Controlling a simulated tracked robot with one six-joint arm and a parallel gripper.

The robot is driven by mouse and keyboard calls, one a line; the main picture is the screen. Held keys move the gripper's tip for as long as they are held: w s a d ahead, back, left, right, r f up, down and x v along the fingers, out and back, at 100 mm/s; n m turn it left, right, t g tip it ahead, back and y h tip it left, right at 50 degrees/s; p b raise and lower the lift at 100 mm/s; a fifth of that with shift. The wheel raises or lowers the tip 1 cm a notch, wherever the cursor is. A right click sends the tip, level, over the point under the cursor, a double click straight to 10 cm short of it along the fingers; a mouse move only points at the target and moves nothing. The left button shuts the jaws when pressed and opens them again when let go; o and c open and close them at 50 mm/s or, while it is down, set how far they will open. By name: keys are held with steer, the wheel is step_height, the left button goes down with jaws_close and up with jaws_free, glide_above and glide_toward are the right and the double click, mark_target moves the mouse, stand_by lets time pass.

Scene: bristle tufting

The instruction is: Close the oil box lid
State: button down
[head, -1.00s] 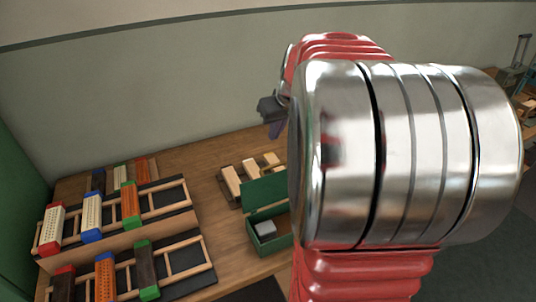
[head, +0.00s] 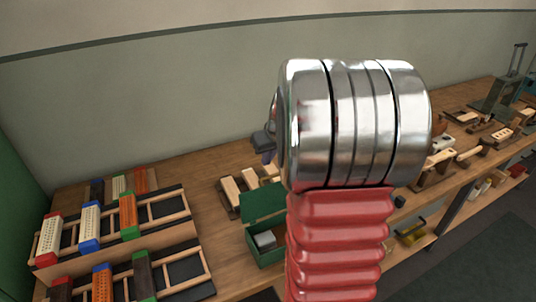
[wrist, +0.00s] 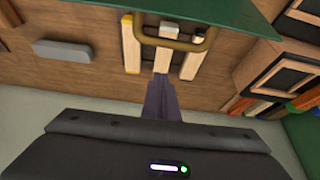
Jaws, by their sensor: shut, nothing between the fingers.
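The green oil box (head: 268,257) stands on the wooden bench with its lid (head: 262,208) raised open at the back. A grey block sits inside it. In the wrist view the green lid (wrist: 225,14) spans the top, with a brass-coloured loop handle (wrist: 165,44) at its edge. My gripper (head: 267,157) shows partly behind my arm, above and behind the lid on the wall side. In the wrist view its purple fingers (wrist: 160,84) are together and empty, pointing toward the handle. Whether they touch it I cannot tell. My arm hides the box's right side.
Wooden blocks (head: 229,190) lie behind the box. Racks with coloured brushes (head: 128,215) stand on the left. Wooden tools (head: 437,160) fill the bench on the right. The wall (head: 150,110) rises close behind. A flat grey piece (wrist: 62,50) lies on the bench.

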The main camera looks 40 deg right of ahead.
mark_target(275, 192)
steer(key=s, duration=0.2)
steer(key=s+a, duration=0.1)
steer(key=s, duration=0.1)
steer(key=shift+f, duration=0.25)
steer(key=shift+a, duration=0.1)
steer(key=shift+w+a, duration=0.15)
steer(key=shift+a, duration=0.05)
